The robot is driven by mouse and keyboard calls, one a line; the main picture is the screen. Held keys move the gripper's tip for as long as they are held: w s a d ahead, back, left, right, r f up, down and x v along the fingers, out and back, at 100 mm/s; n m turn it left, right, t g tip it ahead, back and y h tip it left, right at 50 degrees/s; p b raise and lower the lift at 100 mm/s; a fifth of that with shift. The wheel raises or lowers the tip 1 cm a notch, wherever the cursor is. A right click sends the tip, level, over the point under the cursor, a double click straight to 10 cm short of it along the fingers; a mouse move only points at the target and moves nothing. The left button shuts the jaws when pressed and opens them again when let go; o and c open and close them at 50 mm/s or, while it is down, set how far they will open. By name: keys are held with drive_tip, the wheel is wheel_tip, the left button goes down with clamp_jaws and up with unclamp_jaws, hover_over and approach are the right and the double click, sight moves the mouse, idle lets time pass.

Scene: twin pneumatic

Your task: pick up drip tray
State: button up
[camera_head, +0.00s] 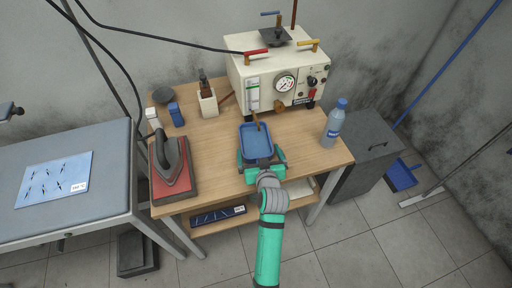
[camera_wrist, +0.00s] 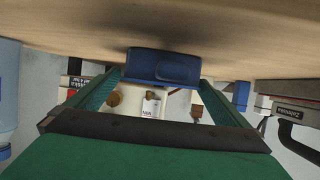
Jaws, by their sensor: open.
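The blue drip tray (camera_head: 257,143) lies on the wooden table in front of the white machine. It is a shallow rectangular tray with a raised rim. My green gripper (camera_head: 262,165) is at the tray's near edge, with its fingers open to either side of that end. In the wrist view the tray (camera_wrist: 163,66) shows as a dark blue block between the far ends of my open fingers (camera_wrist: 165,92). There seems to be a gap on each side of it. Whether any finger touches the tray cannot be told.
The white machine (camera_head: 277,75) with gauge and levers stands behind the tray, its brown spout just over the tray's far end. A water bottle (camera_head: 334,122) stands right, an iron (camera_head: 172,165) left. A small bottle in a holder (camera_head: 207,98) stands back left.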

sight(256, 149)
drive_tip(key=shift+x, duration=2.65)
drive_tip(key=shift+a, duration=0.1)
drive_tip(key=shift+c, duration=0.6)
drive_tip(key=c, duration=1.2)
drive_tip(key=shift+c, duration=0.2)
drive_tip(key=shift+r, duration=0.2)
